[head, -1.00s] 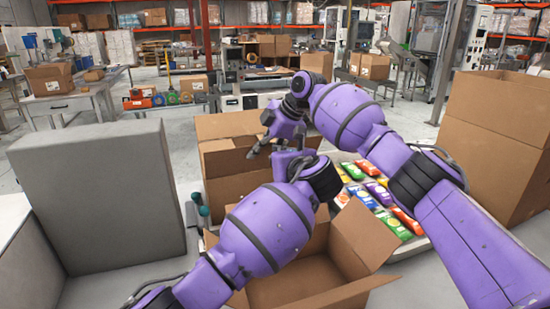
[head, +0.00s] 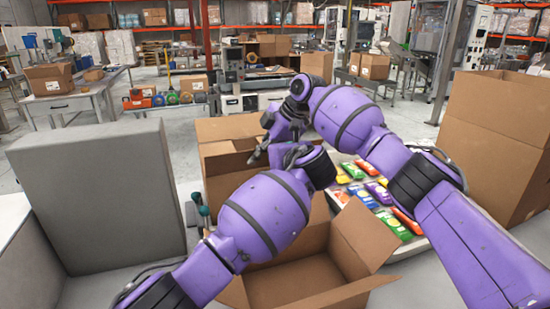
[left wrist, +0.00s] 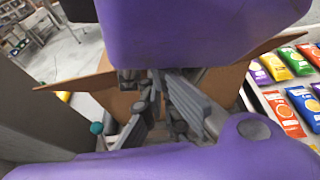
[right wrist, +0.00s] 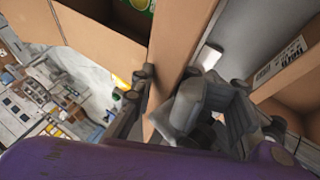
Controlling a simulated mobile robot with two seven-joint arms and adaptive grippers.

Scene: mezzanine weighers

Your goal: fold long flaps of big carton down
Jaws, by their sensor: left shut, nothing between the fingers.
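The brown carton (head: 232,130) stands at the centre, behind my crossed arms, with its top open. In the left wrist view one flap (left wrist: 75,83) slants outward to the left and another (left wrist: 268,48) to the right. My left gripper (left wrist: 160,95) is shut and empty, over that carton; in the head view my own wrist mostly hides it.
A smaller open, empty carton (head: 300,280) stands in front, flaps spread. Coloured packs (head: 375,195) lie in a tray to the right. A tall carton (head: 495,130) stands at far right. A grey padded block (head: 95,200) fills the left side.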

